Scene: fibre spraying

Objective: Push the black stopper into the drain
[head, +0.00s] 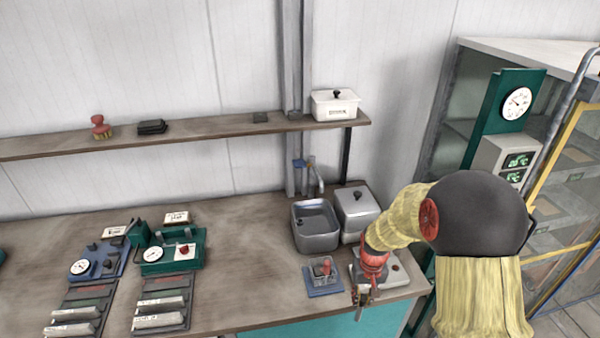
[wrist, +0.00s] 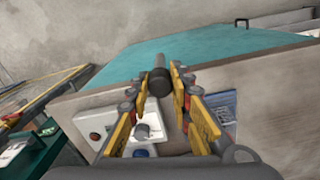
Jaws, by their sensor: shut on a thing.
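The metal sink (head: 318,241) stands at the back right of the bench, below a tap. A dark patch shows on its basin floor; I cannot tell whether it is the open drain or a stopper. My gripper (head: 362,290) is low at the bench's front right, right of and in front of the sink, apart from it. In the wrist view my gripper (wrist: 161,88) is shut on a dark cylindrical piece (wrist: 160,83) with a thin grey rod. I cannot tell whether this piece is the black stopper. My arm hides part of the bench behind the gripper.
A lidded metal box (head: 357,216) stands right of the sink. A blue tray (head: 325,291) with a red-topped item lies left of my gripper. The bench (head: 240,270) is clear left of the sink.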

